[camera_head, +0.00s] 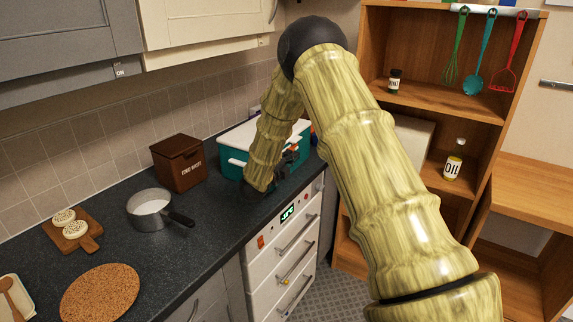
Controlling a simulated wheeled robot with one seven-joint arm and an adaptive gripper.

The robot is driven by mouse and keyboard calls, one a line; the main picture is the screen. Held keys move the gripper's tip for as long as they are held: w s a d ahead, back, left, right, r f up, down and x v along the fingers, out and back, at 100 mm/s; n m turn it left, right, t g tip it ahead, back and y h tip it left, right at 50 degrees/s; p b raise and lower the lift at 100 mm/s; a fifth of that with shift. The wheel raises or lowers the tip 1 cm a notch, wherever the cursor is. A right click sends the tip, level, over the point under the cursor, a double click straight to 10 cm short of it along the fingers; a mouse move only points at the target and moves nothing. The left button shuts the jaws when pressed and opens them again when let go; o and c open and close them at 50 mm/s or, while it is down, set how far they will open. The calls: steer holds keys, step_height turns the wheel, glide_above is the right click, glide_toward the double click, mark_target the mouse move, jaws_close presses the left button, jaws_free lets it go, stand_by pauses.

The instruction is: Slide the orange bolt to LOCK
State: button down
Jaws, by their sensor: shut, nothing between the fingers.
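A teal box with a white lid (234,140) stands at the far end of the dark counter, partly hidden by my arm. A small orange part (293,148) shows at its right front side, among dark grey pieces; it is probably the bolt. Its shape, its position and any LOCK marking are too small to read. My arm comes down in front of the box, and my gripper (285,166) is low beside its front, close to the orange part. The gripper is shut and appears empty. I cannot tell whether it touches the bolt.
A saucepan (149,211), brown box (179,163), wooden board (88,242) and cork mat (100,292) lie on the counter. White drawers (268,272) with a lit display and a small orange patch are below. An open wooden shelf (448,101) stands right.

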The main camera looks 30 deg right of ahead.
steer(key=shift+w+d+r, duration=0.1)
steer(key=shift+w+d, duration=0.05)
steer(key=shift+d, duration=0.2)
steer(key=shift+a, duration=0.1)
